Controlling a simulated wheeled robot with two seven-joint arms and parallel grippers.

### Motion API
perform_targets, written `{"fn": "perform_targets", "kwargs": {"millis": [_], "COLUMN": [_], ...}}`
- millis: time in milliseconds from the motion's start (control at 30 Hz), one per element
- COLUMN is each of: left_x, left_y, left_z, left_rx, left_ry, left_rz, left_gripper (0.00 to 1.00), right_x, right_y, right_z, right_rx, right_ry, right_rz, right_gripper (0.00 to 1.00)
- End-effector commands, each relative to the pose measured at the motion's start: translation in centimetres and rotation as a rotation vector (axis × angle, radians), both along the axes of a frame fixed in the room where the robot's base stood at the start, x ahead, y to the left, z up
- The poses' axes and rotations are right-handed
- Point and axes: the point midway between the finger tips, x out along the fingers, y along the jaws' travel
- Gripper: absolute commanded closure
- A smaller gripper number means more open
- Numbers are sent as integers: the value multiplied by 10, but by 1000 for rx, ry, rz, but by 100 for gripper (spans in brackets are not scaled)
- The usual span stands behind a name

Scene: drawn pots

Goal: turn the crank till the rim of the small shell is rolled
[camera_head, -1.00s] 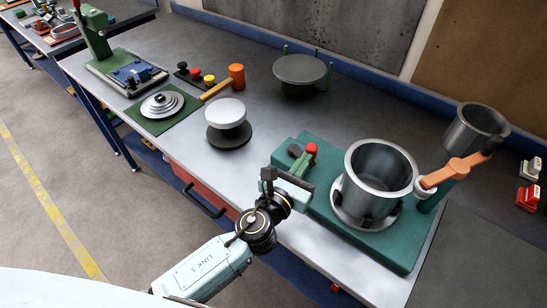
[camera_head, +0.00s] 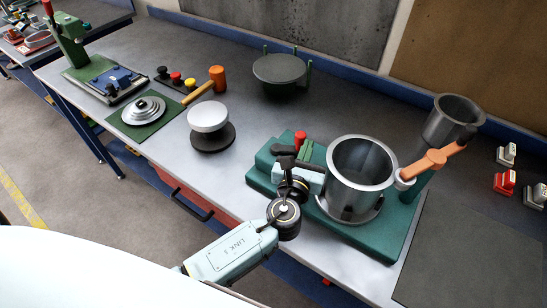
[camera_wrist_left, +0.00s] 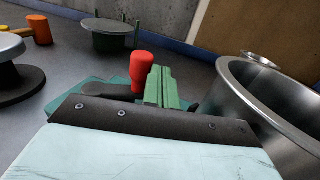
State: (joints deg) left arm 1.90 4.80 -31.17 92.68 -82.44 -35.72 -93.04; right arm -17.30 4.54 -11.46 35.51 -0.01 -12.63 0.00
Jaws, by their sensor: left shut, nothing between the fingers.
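A grey metal shell (camera_head: 362,170) with a flared rim stands upright on a teal base (camera_head: 375,236). A smaller-looking grey shell (camera_head: 453,119) is at the back right. I cannot tell whether either rim is rolled. A red knob (camera_head: 300,138) rises beside green blocks (camera_head: 305,151) left of the front shell; it also shows in the wrist view (camera_wrist_left: 143,65). I cannot make out the crank's arm. My left gripper (camera_head: 302,165) is shut and empty, just in front of the knob and close to the shell's left side. My right gripper is not in view.
An orange arm (camera_head: 432,162) with a pale roller (camera_head: 404,180) reaches to the front shell's right rim. A white-topped stand (camera_head: 208,118), stacked discs (camera_head: 143,110) and an orange mallet (camera_head: 216,78) lie left. A dark round stand (camera_head: 278,70) is behind. The middle tabletop is clear.

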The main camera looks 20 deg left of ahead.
Motion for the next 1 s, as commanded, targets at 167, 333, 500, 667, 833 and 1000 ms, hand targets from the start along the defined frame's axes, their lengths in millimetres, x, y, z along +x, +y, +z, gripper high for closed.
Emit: {"fn": "perform_targets", "kwargs": {"millis": [167,333,500,667,833,1000], "left_x": [3,4,3,3,-1,-26], "left_y": [6,7,7,7,6,4], "left_z": [0,0,0,0,-1,-2], "left_rx": [2,1,1,1,1,-1], "left_ry": [0,0,0,0,1,4], "left_rz": [12,14,14,13,13,11], "left_gripper": [100,100,100,100,100,100], "right_x": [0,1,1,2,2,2], "right_y": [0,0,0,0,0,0], "right_z": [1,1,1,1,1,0], "right_rx": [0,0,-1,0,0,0], "right_ry": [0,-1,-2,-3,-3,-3], "right_rz": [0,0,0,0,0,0], "right_gripper": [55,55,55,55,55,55]}}
